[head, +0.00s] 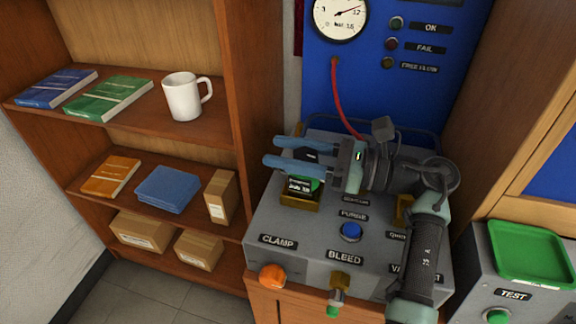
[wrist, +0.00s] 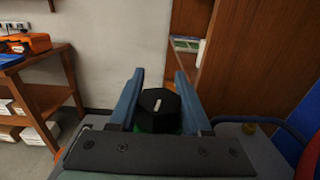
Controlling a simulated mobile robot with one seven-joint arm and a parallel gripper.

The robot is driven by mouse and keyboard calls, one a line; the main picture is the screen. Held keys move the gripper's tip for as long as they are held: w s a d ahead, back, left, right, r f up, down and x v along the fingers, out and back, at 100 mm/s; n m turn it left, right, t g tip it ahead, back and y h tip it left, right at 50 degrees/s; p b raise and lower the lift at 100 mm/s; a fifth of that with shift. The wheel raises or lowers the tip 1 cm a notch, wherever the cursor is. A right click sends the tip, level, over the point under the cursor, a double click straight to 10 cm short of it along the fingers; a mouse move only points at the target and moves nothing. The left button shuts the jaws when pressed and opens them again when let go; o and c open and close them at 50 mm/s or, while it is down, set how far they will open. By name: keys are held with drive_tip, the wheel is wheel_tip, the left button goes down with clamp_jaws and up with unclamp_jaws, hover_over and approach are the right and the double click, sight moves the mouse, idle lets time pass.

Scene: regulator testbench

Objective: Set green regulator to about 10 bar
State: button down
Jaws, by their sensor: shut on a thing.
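The green regulator shows as a green body (head: 318,186) on the grey bench top, with a black knob above it. My gripper (head: 268,151) lies across the regulator, its two blue fingers pointing left. In the wrist view the black knob (wrist: 152,122) with a white mark sits between the fingers (wrist: 160,75), with a little green below it. My gripper is shut on this knob. The round white gauge (head: 339,18) is cut by the top edge; its needle points up and right, near the 12 mark. A small dark label stands in front of the regulator.
A red hose (head: 343,105) runs down the blue panel (head: 400,85). A wooden shelf (head: 232,100) stands close at left.

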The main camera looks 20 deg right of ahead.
drive_tip(key=shift+a+r+n+g+b, duration=0.1)
drive_tip(key=shift+n+g+b, duration=0.2)
drive_tip(key=shift+b, duration=0.05)
drive_tip(key=shift+c, duration=1.7)
unclamp_jaws()
drive_tip(key=shift+s, duration=0.1)
wheel_tip(320, 180, up, 10)
